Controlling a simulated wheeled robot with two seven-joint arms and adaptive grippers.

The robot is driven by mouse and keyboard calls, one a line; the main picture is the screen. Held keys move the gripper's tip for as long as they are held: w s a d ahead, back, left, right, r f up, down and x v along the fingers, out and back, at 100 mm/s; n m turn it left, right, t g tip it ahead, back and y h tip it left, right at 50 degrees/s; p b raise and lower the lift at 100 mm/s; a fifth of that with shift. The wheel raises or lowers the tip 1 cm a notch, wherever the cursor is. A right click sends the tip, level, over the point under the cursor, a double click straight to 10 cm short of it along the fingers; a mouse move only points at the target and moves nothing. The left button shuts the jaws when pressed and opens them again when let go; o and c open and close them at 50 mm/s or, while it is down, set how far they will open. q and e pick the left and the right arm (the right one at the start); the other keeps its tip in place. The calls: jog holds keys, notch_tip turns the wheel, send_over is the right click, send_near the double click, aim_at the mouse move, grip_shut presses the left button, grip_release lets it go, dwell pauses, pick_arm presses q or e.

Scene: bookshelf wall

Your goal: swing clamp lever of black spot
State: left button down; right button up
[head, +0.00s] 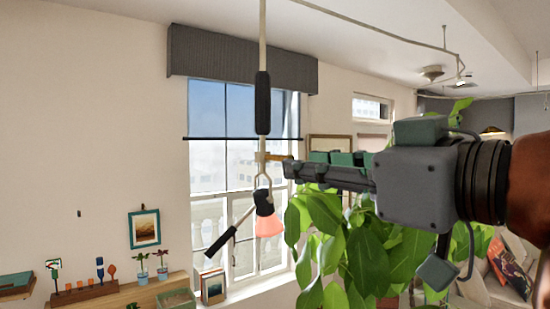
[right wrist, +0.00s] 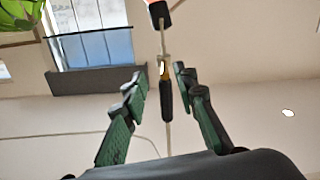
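The black spot (head: 263,198) hangs in front of the window in the head view, its shade glowing pink and tilted downward. A pale stem and fork hold it, with a black handle (head: 220,239) slanting down to the left. A small brass-coloured lever (head: 276,157) sticks out from the stem above the fork. My right gripper (head: 290,169) points left, its fingertips close to this lever. In the right wrist view the gripper (right wrist: 159,76) is open, with the yellowish lever (right wrist: 162,69) between its fingertips. Contact cannot be told. My left gripper is not in view.
A black sleeve (head: 263,103) sits higher on the hanging rod. A leafy plant (head: 345,245) stands below and behind my right gripper. A wooden shelf (head: 125,297) with small pots and books is at lower left.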

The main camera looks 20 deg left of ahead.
aim_at(267, 157)
jog(key=shift+r+p+x, duration=0.15)
jog(key=shift+p+x, duration=0.45)
jog(key=shift+x, duration=1.25)
jog(key=shift+r+p+x, duration=0.1)
jog(key=shift+p+x, duration=0.5)
jog(key=shift+x, duration=1.3)
jog(key=shift+s+a, duration=0.15)
jog(key=shift+s, duration=0.05)
jog(key=shift+c, duration=0.5)
grip_shut()
